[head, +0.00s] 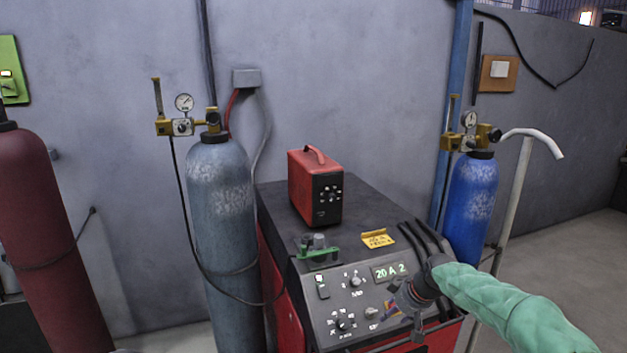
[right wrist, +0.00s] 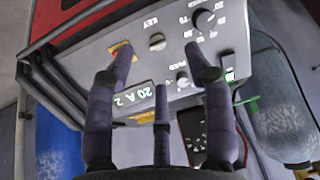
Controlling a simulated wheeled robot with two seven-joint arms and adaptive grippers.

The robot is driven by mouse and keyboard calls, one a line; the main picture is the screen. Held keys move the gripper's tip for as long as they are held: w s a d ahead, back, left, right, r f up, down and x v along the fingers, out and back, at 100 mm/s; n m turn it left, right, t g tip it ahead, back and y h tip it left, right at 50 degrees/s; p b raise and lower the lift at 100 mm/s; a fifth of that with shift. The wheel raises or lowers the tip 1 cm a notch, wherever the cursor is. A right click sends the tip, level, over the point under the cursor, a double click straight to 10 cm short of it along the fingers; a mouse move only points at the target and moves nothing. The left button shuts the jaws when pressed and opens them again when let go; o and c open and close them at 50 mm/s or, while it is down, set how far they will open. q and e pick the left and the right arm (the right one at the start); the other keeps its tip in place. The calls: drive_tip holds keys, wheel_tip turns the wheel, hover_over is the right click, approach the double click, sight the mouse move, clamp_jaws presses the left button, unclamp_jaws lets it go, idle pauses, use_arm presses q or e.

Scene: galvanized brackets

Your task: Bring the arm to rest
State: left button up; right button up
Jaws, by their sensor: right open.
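My right arm, in a pale green sleeve (head: 515,308), reaches in from the lower right of the head view. Its gripper (head: 408,298) is in front of the sloped control panel (head: 330,290) of a red and black welding machine (head: 385,202). In the right wrist view the gripper (right wrist: 162,68) shows its purple-grey fingers spread apart, with nothing between them. The panel's knobs and its lit "20 A 2" display (right wrist: 133,98) lie beyond the fingers. Whether a fingertip touches the panel cannot be told. My left gripper is not in view.
A red box with a handle (head: 305,186), a yellow note (head: 377,238) and a green clamp-like piece (head: 318,252) are on the machine. Gas cylinders stand beside it: grey (head: 222,205) left, blue (head: 470,200) right. A maroon cylinder (head: 45,235) stands far left. Floor shows at right.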

drive_tip(key=s+a+f+m+g, duration=0.15)
drive_tip(key=s+f, duration=0.25)
drive_tip(key=f, duration=0.5)
drive_tip(key=s+a+f+m+y, duration=0.1)
drive_tip(key=s+a+f, duration=0.25)
drive_tip(key=f, duration=0.55)
drive_tip(key=s+a+f+m+g, duration=0.1)
drive_tip(key=s+a+f, duration=0.1)
drive_tip(key=s+f, duration=0.5)
drive_tip(key=s+a+f+m, duration=0.1)
drive_tip(key=s+f, duration=0.3)
drive_tip(key=s, duration=0.3)
drive_tip(key=s+a+f+m+g, duration=0.1)
drive_tip(key=s+a+f+m, duration=0.1)
drive_tip(key=s+f, duration=0.3)
drive_tip(key=s+a+f+m+g, duration=0.1)
drive_tip(key=s+f, duration=0.4)
drive_tip(key=s, duration=0.5)
drive_tip(key=shift+s+a+m, duration=0.3)
drive_tip(key=shift+s+m, duration=0.1)
drive_tip(key=shift+m, duration=0.15)
